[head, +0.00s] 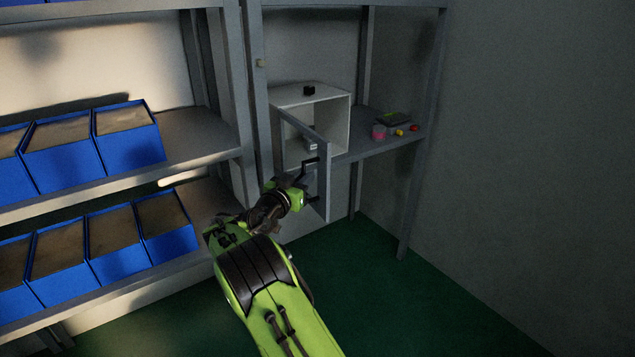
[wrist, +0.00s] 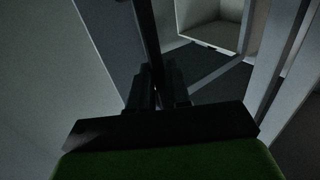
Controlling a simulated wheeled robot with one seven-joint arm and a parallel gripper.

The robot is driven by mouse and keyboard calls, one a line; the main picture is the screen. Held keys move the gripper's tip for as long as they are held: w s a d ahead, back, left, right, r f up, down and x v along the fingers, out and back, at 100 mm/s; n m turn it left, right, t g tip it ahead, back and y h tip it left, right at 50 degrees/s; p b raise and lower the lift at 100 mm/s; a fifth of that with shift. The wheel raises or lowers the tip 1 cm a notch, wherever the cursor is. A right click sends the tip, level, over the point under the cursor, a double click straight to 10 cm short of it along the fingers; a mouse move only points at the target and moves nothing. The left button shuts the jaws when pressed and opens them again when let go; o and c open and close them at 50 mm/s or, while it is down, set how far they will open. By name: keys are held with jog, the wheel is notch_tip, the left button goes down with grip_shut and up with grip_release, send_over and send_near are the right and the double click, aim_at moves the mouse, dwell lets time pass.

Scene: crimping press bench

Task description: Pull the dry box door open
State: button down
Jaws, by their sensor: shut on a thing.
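The dry box (head: 341,120) is a white open-fronted cabinet on the shelf in the head view. Its grey-framed door (head: 322,205) stands swung out from the box towards me, and the inside of the box shows past it. My gripper (head: 306,182) is at the dark door handle (head: 311,161), on the outer part of the door. In the wrist view the fingers (wrist: 157,92) are shut around the dark handle bar (wrist: 146,35). The box's pale interior (wrist: 212,22) shows beyond. The exact finger contact is dark and hard to see.
A small black item (head: 309,90) sits on top of the box. A dark case (head: 393,119), a pink item (head: 379,132) and small coloured pieces lie on the shelf to its right. Blue bins (head: 130,145) fill the left racks. A grey post (head: 262,120) stands close left. Green floor is clear at right.

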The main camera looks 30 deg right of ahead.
jog(key=shift+w+a+r, duration=0.15)
jog(key=shift+w+a, duration=0.05)
jog(key=shift+a, duration=0.3)
jog(key=shift+r, duration=0.1)
jog(key=c, duration=1.3)
grip_release()
jog(key=shift+w, duration=0.15)
jog(key=shift+o, duration=0.4)
jog(key=shift+w+d+f, duration=0.1)
jog(key=shift+f, duration=0.1)
jog(key=v, duration=1.5)
jog(key=shift+a+p, duration=0.4)
jog(key=shift+d, duration=0.1)
